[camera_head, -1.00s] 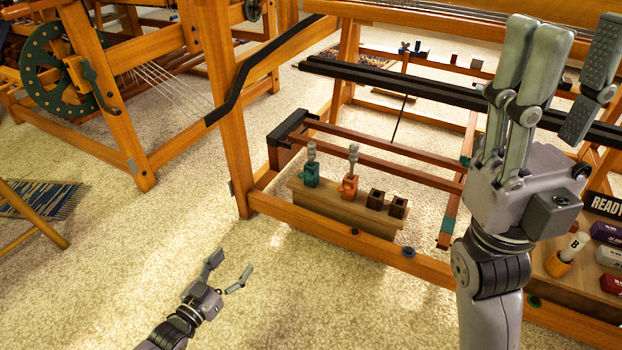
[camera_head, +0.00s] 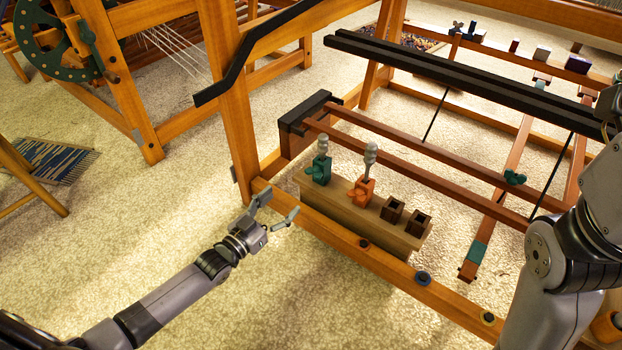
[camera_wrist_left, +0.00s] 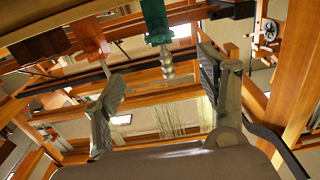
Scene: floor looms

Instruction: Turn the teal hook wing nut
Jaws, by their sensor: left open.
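The teal hook (camera_head: 319,172), with a small teal wing nut (camera_head: 310,170) on its side, stands on a wooden block inside the loom frame. A grey ribbed handle rises from it. In the left wrist view the teal hook (camera_wrist_left: 155,22) hangs upside down at top centre, its handle pointing between my fingers. My left gripper (camera_head: 280,203) is open and empty, in front of the block and below-left of the hook, apart from it. It also shows in the left wrist view (camera_wrist_left: 162,70). My right arm is at the right edge; its fingers are out of view.
An orange hook (camera_head: 361,192) with a similar handle and two dark square holders (camera_head: 392,208) share the wooden block (camera_head: 398,238). The loom's front beam (camera_head: 390,275) runs below. Black bars (camera_head: 440,83) cross above. Open carpet lies left of my left arm.

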